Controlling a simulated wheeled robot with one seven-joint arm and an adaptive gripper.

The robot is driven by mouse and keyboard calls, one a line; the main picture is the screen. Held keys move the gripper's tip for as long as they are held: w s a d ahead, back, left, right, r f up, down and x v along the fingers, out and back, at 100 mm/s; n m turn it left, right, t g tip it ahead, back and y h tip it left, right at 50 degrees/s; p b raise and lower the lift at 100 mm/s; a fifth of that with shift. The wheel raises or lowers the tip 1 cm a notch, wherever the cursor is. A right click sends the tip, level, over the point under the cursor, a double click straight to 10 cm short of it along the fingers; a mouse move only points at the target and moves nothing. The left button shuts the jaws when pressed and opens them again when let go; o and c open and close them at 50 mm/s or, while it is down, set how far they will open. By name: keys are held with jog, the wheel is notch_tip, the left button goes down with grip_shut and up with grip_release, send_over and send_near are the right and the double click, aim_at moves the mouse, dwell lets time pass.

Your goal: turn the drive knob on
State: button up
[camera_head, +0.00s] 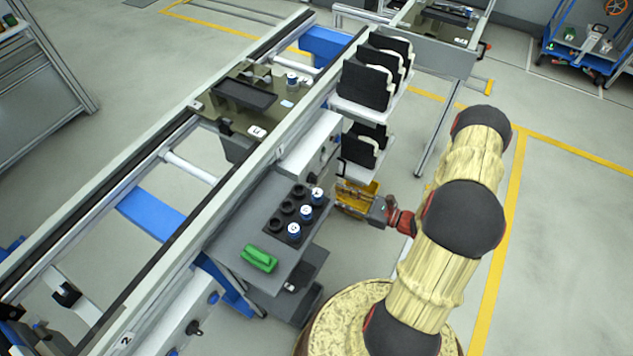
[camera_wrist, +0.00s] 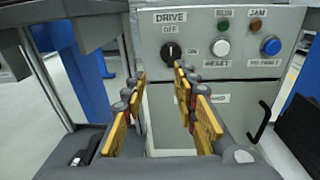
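The black drive knob (camera_wrist: 171,51) is on the grey control panel (camera_wrist: 233,72) in the wrist view, under the DRIVE label. OFF is printed above it and ON to its right. Its grip bar looks upright, towards OFF. My gripper (camera_wrist: 158,78) is open and empty, with its yellow fingers spread either side of the space below the knob. The fingertips look short of the panel and not touching the knob. In the head view my gripper (camera_head: 354,199) is low beside the conveyor; I cannot make out the knob there.
Beside the knob are a white RESET button (camera_wrist: 221,47) and a blue button (camera_wrist: 271,45). A black hook-shaped handle (camera_wrist: 260,122) sticks out at lower right.

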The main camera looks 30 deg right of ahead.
aim_at(317, 179)
jog(key=shift+t, duration=0.5)
jog(key=shift+w+a+r+b, duration=0.25)
jog(key=shift+w+a, duration=0.25)
jog(key=shift+w, duration=0.75)
jog(key=shift+w+a+r+b, duration=0.25)
jog(key=shift+w+a, duration=0.3)
jog(key=shift+w, duration=0.65)
jog(key=shift+w+a+r+b, duration=0.15)
jog(key=shift+w+a+b, duration=0.3)
jog(key=shift+w, duration=0.8)
jog(key=shift+c, duration=0.2)
grip_shut()
